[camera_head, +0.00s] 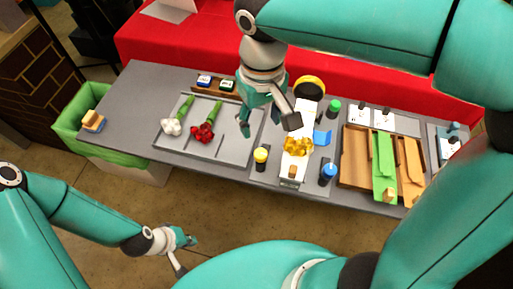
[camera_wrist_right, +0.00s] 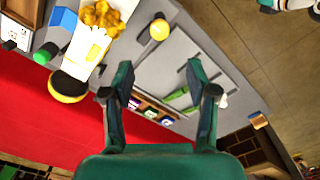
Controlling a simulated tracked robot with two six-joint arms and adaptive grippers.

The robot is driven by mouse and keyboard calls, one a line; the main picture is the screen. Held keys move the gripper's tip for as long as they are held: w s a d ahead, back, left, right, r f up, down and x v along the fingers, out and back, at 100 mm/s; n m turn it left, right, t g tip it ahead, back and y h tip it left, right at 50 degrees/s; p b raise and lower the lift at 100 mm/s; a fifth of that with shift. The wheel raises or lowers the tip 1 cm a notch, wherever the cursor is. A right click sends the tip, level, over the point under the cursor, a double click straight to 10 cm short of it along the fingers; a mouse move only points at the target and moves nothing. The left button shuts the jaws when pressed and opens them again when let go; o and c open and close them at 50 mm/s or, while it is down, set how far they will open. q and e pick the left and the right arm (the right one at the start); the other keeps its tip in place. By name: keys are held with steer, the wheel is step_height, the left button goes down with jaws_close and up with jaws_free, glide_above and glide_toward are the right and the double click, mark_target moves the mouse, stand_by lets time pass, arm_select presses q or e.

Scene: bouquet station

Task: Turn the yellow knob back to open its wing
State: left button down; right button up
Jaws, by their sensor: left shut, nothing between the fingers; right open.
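The yellow knob (camera_head: 261,154) is a yellow cap on a dark post near the table's front edge, left of the white wrapping station. It also shows in the right wrist view (camera_wrist_right: 159,30), beyond the fingertips. My right gripper (camera_head: 268,124) is open and empty above the table, behind the knob and apart from it. Its spread fingers fill the middle of the right wrist view (camera_wrist_right: 160,76). My left gripper (camera_head: 184,248) is shut and empty, low in front of the table. I cannot make out a yellow wing clearly.
White paper with yellow flowers (camera_head: 297,146) lies beside the knob. A blue knob (camera_head: 328,172), green knob (camera_head: 334,106) and blue flap (camera_head: 322,137) surround it. A grey tray (camera_head: 228,149) holds red and white flowers. A wooden tray (camera_head: 353,160) stands right, a green bin (camera_head: 72,122) left.

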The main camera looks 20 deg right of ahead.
mark_target(260, 152)
step_height(260, 152, down, 12)
steer(key=shift+r, duration=0.1)
stand_by(0.4)
